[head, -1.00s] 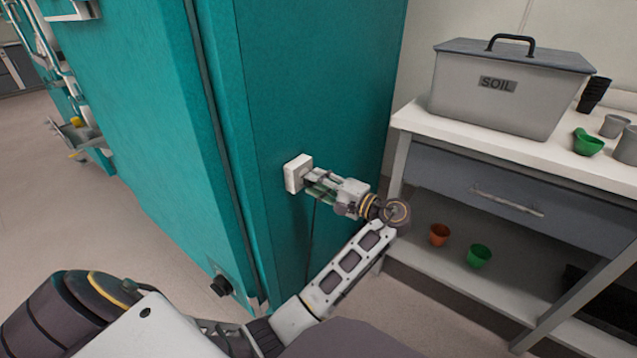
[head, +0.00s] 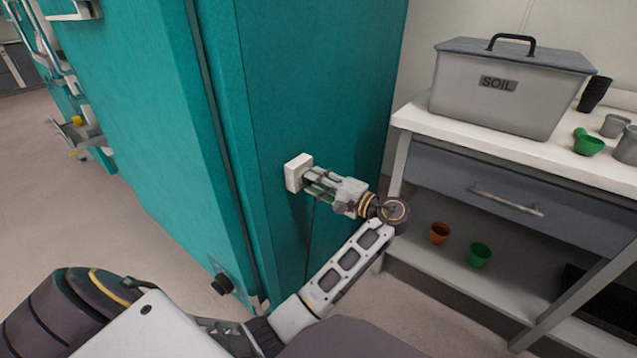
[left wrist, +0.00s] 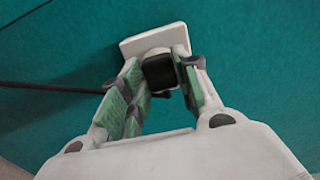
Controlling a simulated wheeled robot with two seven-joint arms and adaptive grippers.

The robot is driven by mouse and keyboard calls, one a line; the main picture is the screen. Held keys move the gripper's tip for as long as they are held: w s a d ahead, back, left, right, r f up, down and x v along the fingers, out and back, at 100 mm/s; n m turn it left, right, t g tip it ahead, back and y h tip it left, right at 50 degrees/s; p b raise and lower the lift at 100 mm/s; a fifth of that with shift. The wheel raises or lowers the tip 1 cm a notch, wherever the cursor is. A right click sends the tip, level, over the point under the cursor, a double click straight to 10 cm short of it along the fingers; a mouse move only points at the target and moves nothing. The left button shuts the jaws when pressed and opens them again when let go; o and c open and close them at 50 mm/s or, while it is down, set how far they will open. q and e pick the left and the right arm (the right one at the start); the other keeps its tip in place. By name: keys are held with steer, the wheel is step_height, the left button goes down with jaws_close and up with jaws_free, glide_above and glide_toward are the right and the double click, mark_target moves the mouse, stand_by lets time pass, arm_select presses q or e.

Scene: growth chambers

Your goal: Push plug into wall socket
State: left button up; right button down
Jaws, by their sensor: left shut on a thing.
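The white square wall socket (head: 297,172) is on the teal chamber side; it also shows in the left wrist view (left wrist: 130,46). My left gripper (head: 312,182) is right at the socket. In the left wrist view my left gripper (left wrist: 160,88) has its green-padded fingers shut on the black plug (left wrist: 159,72). The plug is in front of the socket's face, close against it; a pale round part shows between them. How deep it sits cannot be told. A dark cable (left wrist: 60,87) runs left from the plug. My right gripper is not in view.
Floor at left is clear.

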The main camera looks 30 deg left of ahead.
arm_select(q)
steer(key=shift+a, duration=0.3)
steer(key=o, duration=1.1)
steer(key=d, duration=0.8)
steer(key=shift+s+d, duration=0.2)
steer(key=shift+a, duration=0.1)
steer(key=a, duration=0.8)
steer(key=shift+w, duration=0.25)
